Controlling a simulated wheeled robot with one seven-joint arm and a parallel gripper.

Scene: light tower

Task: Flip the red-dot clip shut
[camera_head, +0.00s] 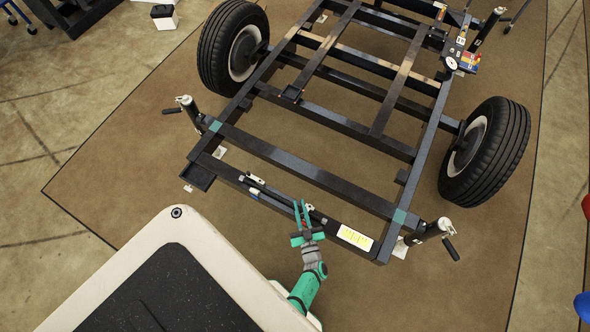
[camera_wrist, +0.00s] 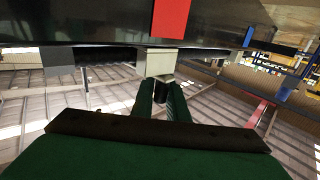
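In the wrist view a red square mark (camera_wrist: 171,18) sits on a black beam. Just below it is a pale clip body (camera_wrist: 158,60) with a short black part (camera_wrist: 163,88) under it. My gripper's green fingers (camera_wrist: 163,92) stand apart on either side of this black part; contact is unclear. In the head view my gripper (camera_head: 302,206) is at the trailer's front beam (camera_head: 222,173), close to its near face. A thin red patch shows by the fingertips. The clip itself is largely hidden there by the fingers, so its position is unclear.
The black trailer frame has a left tyre (camera_head: 222,45) and a right tyre (camera_head: 490,150). A yellow label (camera_head: 354,237) is right of my gripper. Jacks stand at the left corner (camera_head: 190,110) and right corner (camera_head: 432,232).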

